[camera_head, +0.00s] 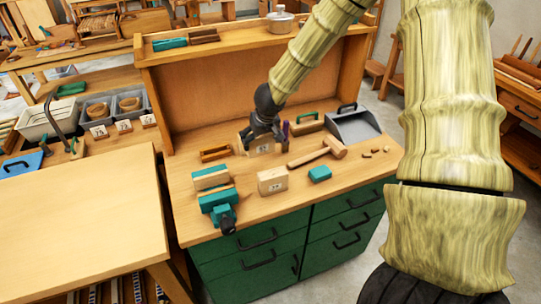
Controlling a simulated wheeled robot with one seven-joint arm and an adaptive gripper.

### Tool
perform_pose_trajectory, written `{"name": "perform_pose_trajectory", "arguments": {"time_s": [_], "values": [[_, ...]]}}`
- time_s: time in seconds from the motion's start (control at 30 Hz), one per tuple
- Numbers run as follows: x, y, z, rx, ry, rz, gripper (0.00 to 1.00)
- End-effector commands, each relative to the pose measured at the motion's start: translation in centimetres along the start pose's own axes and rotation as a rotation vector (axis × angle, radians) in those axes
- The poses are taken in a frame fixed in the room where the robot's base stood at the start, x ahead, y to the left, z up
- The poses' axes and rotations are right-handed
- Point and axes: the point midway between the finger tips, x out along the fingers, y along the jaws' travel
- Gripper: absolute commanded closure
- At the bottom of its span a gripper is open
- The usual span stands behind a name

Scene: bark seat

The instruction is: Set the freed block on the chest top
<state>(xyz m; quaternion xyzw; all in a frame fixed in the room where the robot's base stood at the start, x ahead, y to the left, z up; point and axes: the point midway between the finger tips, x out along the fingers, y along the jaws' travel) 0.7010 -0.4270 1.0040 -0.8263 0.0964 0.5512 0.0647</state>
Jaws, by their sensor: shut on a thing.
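My gripper (264,134) is black, points down over the back half of the chest top (245,210) and is shut on a pale wooden block (263,149) with a dark mark. The fingers cover part of this block. I cannot tell whether it touches the chest top. The chest has green drawers (262,256) with black handles. A similar pale block (272,182) with a mark stands nearer the front. A teal vise (217,203) sits at the front left, with wood and teal pieces (210,178) at its jaws.
A mallet (320,153), a teal block (320,174), small wooden bits (375,151), a grey dustpan (355,124), a brush (307,122) and a wooden plane-like tool (215,153) lie on the chest top. A tall back panel (220,88) stands behind. A bare table (80,215) is at left.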

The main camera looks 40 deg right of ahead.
Motion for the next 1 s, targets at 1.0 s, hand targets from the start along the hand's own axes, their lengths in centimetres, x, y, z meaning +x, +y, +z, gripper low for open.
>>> {"name": "perform_pose_trajectory", "arguments": {"time_s": [1.0], "values": [[7.0, 0.1, 3.0, 0.002, 0.0, 0.001, 0.41]]}}
